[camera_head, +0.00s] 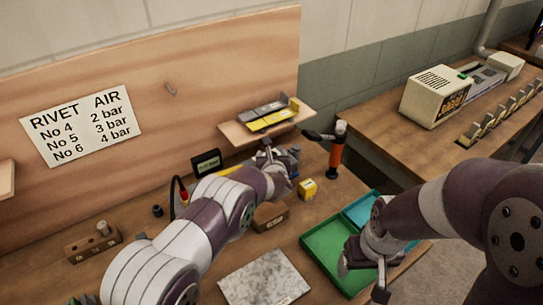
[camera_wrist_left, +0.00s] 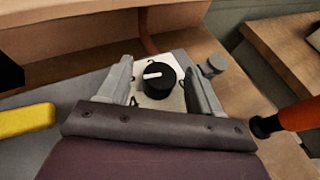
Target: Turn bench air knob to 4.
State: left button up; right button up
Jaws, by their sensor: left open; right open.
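The bench air knob (camera_wrist_left: 159,81) is a round black knob with a white pointer line, on a pale plate (camera_wrist_left: 174,103). In the left wrist view it sits between the two fingers of my left gripper (camera_wrist_left: 163,84), which is open with a gap on each side of the knob. The pointer aims to the left; the scale marks around it are too small to read. In the head view my left gripper (camera_head: 272,158) is at the back of the bench and hides the knob. My right gripper (camera_head: 362,272) is open over the green tray (camera_head: 322,240).
A sign (camera_head: 82,124) on the back board lists rivet numbers and bar values. An orange-handled tool (camera_head: 337,150) stands right of my left gripper; it also shows in the left wrist view (camera_wrist_left: 300,115). A yellow block (camera_head: 307,189) and a stone plate (camera_head: 264,281) lie nearer.

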pick_arm(q)
jog(key=c, duration=1.1)
jog(key=shift+o, duration=0.2)
jog(key=shift+d+n+y+b, duration=0.25)
jog(key=shift+n+y+b, duration=0.2)
jog(key=shift+n+y, duration=0.55)
jog(key=shift+w+d+f+n+g+y+b, duration=0.1)
jog(key=shift+n+g+y+b, duration=0.1)
jog(key=shift+n+y+b, duration=0.3)
jog(key=shift+f+n+g+y+b, duration=0.1)
jog(key=shift+n+g+y+b, duration=0.1)
jog(key=shift+n+y+b, duration=0.3)
jog(key=shift+r+n+y, duration=0.25)
jog(key=shift+n+y, duration=0.05)
jog(key=shift+y, duration=0.3)
jog(key=o, duration=1.1)
jog(key=shift+g, duration=0.3)
jog(key=shift+c, duration=0.2)
